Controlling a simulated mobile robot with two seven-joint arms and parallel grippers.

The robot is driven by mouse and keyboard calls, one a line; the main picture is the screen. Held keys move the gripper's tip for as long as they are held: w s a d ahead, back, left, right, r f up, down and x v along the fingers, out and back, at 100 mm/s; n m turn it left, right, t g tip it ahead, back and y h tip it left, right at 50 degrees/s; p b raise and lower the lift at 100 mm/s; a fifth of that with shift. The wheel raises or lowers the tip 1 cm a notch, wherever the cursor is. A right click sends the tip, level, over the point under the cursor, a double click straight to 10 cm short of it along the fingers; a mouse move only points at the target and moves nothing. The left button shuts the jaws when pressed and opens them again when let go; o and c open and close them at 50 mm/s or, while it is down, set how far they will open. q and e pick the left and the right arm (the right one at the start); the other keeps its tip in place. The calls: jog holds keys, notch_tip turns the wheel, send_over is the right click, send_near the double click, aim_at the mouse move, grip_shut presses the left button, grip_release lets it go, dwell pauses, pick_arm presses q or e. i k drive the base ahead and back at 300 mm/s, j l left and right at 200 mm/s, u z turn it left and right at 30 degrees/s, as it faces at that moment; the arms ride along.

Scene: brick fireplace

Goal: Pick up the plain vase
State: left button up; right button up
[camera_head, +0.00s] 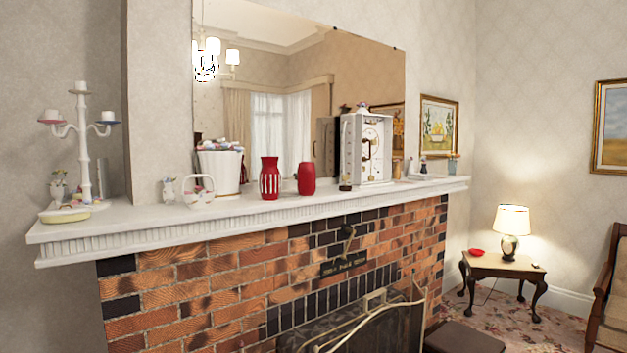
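A plain red vase (307,179) stands upright on the white mantel shelf (130,229), near its middle. A red vase with white vertical stripes (269,179) stands just to its left, with a small gap between them. Both vases are fully in sight. Neither of my grippers shows in the head view.
A white clock (367,148) stands right of the plain vase, with a small dark item at its left foot. A white pot (220,170), a small white basket (199,192) and a candelabra (82,145) stand to the left. A mirror (290,75) is behind. The fireplace screen (380,328) stands below.

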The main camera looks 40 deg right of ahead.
aim_at(307, 170)
jog(key=i+l, duration=0.15)
jog(key=l, duration=0.4)
jog(key=i+l, duration=0.1)
jog(key=l, duration=0.4)
jog(key=i+l, duration=0.15)
jog(key=l, duration=0.4)
jog(key=i+l, duration=0.1)
jog(key=l, duration=0.4)
jog(key=i+l, duration=0.15)
jog(key=l, duration=0.4)
jog(key=i+l, duration=0.1)
jog(key=l, duration=0.4)
jog(key=i+l, duration=0.15)
jog(key=l, duration=0.4)
jog(key=i+l, duration=0.15)
jog(key=l, duration=0.4)
jog(key=l+u, duration=0.2)
jog(key=u, duration=0.2)
jog(key=l+u, duration=0.2)
jog(key=u, duration=0.25)
